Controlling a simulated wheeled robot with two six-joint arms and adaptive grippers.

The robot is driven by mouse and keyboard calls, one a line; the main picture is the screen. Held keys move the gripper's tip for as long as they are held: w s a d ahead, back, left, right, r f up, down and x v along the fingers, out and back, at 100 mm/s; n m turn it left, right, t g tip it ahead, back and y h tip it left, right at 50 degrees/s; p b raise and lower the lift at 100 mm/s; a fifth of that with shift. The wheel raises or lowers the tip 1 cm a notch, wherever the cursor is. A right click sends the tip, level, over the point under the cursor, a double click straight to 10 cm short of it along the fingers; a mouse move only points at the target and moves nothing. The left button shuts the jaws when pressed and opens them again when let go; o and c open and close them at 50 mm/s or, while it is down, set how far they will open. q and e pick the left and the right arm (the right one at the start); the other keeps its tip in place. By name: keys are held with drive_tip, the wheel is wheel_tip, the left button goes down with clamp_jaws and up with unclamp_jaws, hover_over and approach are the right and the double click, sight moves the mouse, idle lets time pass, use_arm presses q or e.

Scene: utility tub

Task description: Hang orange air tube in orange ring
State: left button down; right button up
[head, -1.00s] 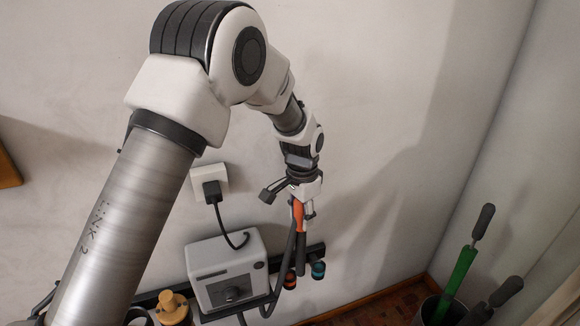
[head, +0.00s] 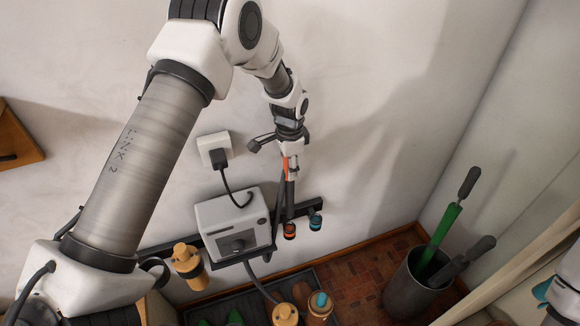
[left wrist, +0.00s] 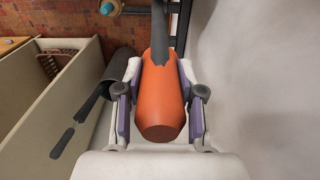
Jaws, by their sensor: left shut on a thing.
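The air tube has an orange handle (head: 286,163) and a dark lower end (head: 290,196) that points down. My left gripper (head: 290,156) is shut on the orange handle. In the left wrist view the handle (left wrist: 163,95) lies between both fingers, with its dark part running away at the top. The orange ring (head: 290,231) sits on the dark wall rail, directly below the tube in the head view. The tube's lower end appears at or just above the ring; I cannot tell whether it is inside. My right gripper is not in view.
A teal ring (head: 315,222) is right of the orange one. A grey box (head: 232,222) is on the wall to the left, with a plug (head: 215,150) above. A dark bin (head: 408,291) with tools stands at right. Yellow fittings (head: 187,260) are at lower left.

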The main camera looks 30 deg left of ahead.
use_arm(q)
drive_tip(key=shift+s+f+b, duration=0.1)
drive_tip(key=shift+f+b, duration=0.2)
drive_tip(key=shift+f, duration=0.15)
drive_tip(key=b, duration=0.4)
approach(290, 206)
drive_tip(key=w, duration=0.1)
drive_tip(key=shift+a+r, duration=0.1)
drive_tip(key=shift+a, duration=0.25)
drive_tip(key=shift+r+p, duration=0.1)
drive_tip(key=shift+p, duration=0.2)
drive_tip(key=shift+f+b, duration=3.4)
drive_tip(key=shift+f, duration=2.8)
